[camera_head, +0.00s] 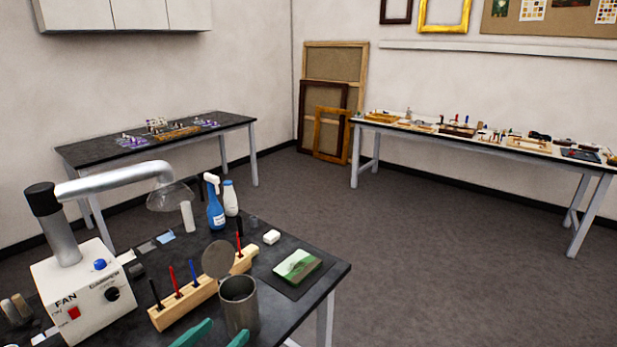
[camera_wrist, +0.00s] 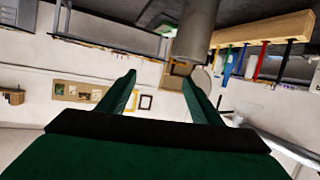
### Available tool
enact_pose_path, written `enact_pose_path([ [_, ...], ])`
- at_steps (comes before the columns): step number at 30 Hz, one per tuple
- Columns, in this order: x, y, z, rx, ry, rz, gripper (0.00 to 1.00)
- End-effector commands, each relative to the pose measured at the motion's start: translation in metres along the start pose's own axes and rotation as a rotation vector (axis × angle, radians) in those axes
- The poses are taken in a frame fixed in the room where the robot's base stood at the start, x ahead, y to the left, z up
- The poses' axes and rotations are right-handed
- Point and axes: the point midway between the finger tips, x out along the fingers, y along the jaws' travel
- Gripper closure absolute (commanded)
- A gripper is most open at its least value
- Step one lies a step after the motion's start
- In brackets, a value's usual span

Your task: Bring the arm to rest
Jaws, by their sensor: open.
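My gripper (camera_head: 227,329) shows at the bottom edge of the head view as two green fingertips, set apart with a gap between them. In the wrist view my gripper (camera_wrist: 158,80) has both green fingers spread and nothing is held between them. A grey metal can (camera_head: 240,306) stands on the near dark table just beyond the fingertips. The can also shows in the wrist view (camera_wrist: 196,32), close to the right finger. I cannot tell whether they touch. The rest of my arm is out of the head view.
Two more tables stand by the walls, with open floor (camera_head: 430,260) between.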

Motion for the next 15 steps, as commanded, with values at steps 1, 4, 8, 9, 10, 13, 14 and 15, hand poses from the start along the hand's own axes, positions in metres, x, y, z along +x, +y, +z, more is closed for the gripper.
enact_pose_path([
  [1, 0.005, 0.004, 0.002, -0.018, 0.014, 0.001, 0.41],
  [4, 0.014, 0.008, 0.006, -0.056, 0.046, -0.006, 0.41],
  [8, 0.027, 0.016, 0.013, -0.116, 0.092, -0.018, 0.41],
  [9, 0.032, 0.019, 0.016, -0.138, 0.107, -0.024, 0.41],
  [10, 0.036, 0.022, 0.019, -0.157, 0.12, -0.03, 0.41],
  [13, 0.049, 0.033, 0.033, -0.231, 0.162, -0.053, 0.41],
  [14, 0.053, 0.037, 0.039, -0.253, 0.173, -0.062, 0.41],
  [15, 0.057, 0.041, 0.046, -0.282, 0.188, -0.076, 0.41],
])
